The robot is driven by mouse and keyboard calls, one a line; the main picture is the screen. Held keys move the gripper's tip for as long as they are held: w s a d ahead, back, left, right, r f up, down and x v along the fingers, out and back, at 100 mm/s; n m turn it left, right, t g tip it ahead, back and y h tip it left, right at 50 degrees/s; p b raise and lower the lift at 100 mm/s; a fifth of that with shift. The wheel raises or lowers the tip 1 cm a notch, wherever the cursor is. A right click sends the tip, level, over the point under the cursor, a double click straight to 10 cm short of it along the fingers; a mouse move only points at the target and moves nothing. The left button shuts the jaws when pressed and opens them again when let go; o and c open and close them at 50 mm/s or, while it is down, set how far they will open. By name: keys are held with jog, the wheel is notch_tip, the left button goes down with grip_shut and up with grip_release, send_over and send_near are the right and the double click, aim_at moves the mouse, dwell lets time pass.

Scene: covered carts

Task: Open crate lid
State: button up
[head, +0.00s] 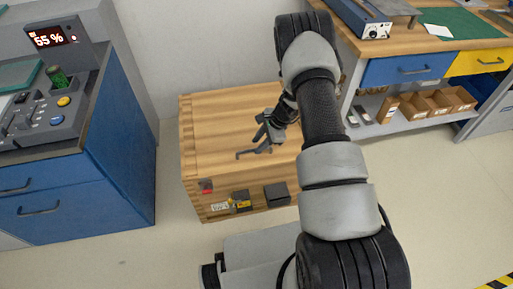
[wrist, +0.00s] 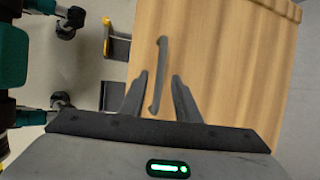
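The wooden crate (head: 245,195) stands on the floor in the middle of the head view. Its light wooden lid (head: 215,110) lies flat on top and looks closed. A thin dark grey handle (head: 253,154) is on the lid, and it also shows in the wrist view (wrist: 162,60). My gripper (head: 268,132) is over the lid at the handle. In the wrist view my gripper (wrist: 159,75) has its fingers spread, one on each side of the handle, with a gap on both sides. Whether the fingertips touch the lid is hard to tell. My arm hides the crate's right side.
A blue console (head: 110,150) stands left of the crate, with a display reading 55 %. A workbench (head: 425,50) with blue and yellow drawers is at the right, with small cardboard bins (head: 440,102) on its shelf. A wall is close behind the crate. Floor in front is partly clear.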

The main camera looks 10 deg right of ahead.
jog(key=shift+x, duration=1.15)
